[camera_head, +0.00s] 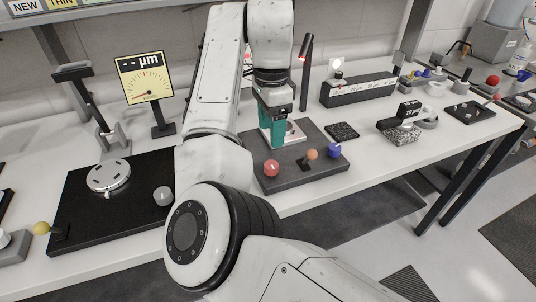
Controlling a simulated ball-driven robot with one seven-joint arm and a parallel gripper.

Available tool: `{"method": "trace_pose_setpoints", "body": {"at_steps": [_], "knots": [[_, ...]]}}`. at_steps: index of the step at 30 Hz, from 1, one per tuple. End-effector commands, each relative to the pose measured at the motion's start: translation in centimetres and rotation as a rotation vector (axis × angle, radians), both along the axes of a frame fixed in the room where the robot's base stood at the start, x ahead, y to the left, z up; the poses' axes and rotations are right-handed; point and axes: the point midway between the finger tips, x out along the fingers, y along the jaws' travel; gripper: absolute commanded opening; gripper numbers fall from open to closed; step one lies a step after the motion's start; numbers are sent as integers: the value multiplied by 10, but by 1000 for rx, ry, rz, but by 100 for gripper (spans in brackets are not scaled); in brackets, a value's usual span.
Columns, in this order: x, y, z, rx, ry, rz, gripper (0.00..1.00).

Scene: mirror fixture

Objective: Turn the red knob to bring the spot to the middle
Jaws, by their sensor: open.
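The red knob (271,168) sits at the front left of a dark grey plate (285,182) on the white bench.
A dark post (306,80) with a red-lit tip stands behind the plate. A gauge display (144,78) and black board with a silver disc (108,176) are at left. A black labelled box (358,90) is at back right. A dark speckled pad (341,131) lies right of the plate.

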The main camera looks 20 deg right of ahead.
Motion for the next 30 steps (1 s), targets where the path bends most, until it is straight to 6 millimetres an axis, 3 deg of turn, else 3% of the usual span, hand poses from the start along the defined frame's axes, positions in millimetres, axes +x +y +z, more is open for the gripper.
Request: {"method": "trace_pose_setpoints", "body": {"at_steps": [5, 18, 24, 30], "knots": [[-1, 0, -19, 0, 4, -2, 63], [-1, 1, -90, 1, 3, -1, 63], [0, 0, -105, 1, 1, -2, 63], [0, 0, -107, 1, 1, -2, 63]]}}
